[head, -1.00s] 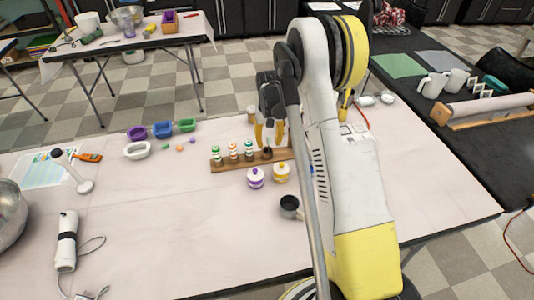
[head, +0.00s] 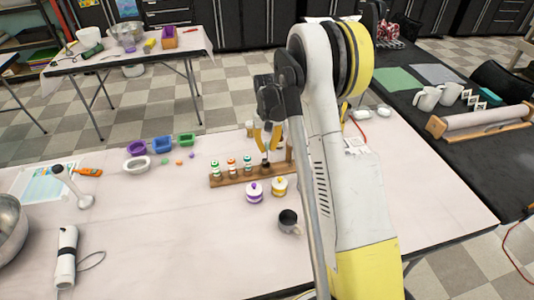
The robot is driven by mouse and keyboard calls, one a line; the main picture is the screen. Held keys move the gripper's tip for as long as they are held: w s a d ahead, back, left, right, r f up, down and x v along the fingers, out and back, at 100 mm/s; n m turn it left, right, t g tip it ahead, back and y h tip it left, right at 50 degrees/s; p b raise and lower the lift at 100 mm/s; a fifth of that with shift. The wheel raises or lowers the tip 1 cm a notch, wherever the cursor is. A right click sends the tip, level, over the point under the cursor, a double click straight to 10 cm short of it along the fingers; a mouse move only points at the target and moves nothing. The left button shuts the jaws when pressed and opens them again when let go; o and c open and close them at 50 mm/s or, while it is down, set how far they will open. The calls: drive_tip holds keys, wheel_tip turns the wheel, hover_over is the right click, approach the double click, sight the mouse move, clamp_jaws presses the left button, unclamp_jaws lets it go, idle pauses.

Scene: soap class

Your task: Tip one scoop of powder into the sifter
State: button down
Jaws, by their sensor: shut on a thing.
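A dark spot shows below the fingers at the rack's right end. A grey cup with a side handle (head: 289,219), dark inside, stands upright on the table in front of the rack; it may be the sifter. No powder can be made out.
Several small bottles stand in the rack. Two white jars, one with purple trim (head: 254,192) and one with yellow (head: 279,186), stand before it. Coloured trays (head: 161,144) are at the back left. A hand blender (head: 66,258) lies at the front left. The front middle is clear.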

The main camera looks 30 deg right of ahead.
wheel_tip(320, 180, up, 10)
drive_tip(key=p, duration=0.4)
drive_tip(key=shift+r, duration=0.1)
